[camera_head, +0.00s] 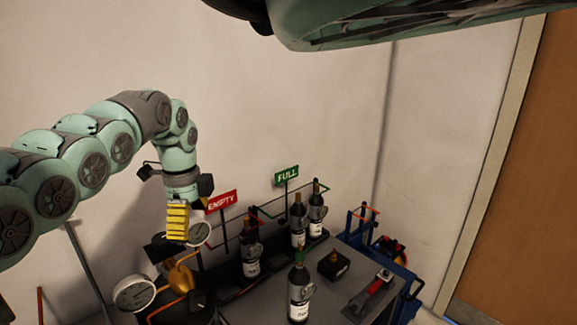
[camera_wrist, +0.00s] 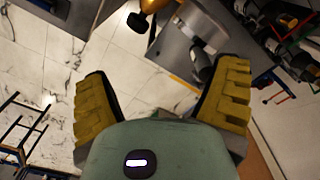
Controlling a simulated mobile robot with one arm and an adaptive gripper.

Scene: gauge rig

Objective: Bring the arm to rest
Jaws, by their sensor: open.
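My arm reaches in from the left in the head view and bends down at its wrist. My gripper (camera_head: 178,222) hangs pointing down, left of the red EMPTY sign, with its yellow finger pads in front of the gauge rig. In the wrist view my gripper (camera_wrist: 163,105) shows its two yellow ribbed pads spread wide apart. Nothing is between them but the view of the floor and part of the rig behind. The gripper is open and empty.
A grey table (camera_head: 335,290) carries several dark bottles, one in front (camera_head: 299,290), and a black box (camera_head: 333,264). The red EMPTY sign (camera_head: 222,201) and green FULL sign (camera_head: 287,175) stand behind. A round gauge (camera_head: 134,293) is below my gripper. A wooden door (camera_head: 520,190) is at right.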

